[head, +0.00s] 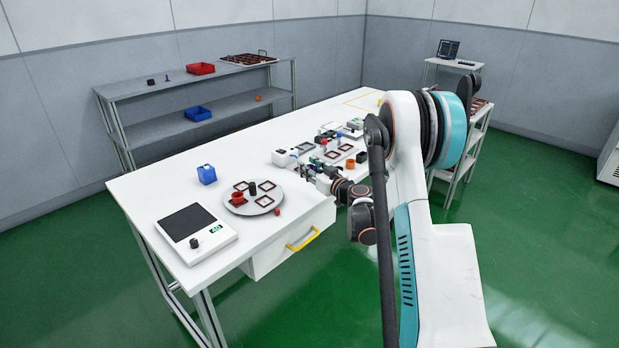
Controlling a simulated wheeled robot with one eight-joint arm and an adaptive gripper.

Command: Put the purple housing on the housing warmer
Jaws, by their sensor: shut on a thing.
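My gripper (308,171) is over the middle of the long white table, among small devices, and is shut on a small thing. That thing is too small and too crowded by the fingers for me to make out its colour or shape. I cannot pick out the purple housing with certainty. A flat white device with a dark top plate, a knob and a green display (226,241) stands at the table's near left corner. It may be the housing warmer, but I cannot tell. My gripper is well to its right and apart from it.
A round grey plate (232,209) holds dark square frames, a red part (238,197) and a dark part (253,188). A blue container (206,174) stands behind it. A drawer with a yellow handle (303,238) is below the table's edge. Shelves (180,87) stand behind.

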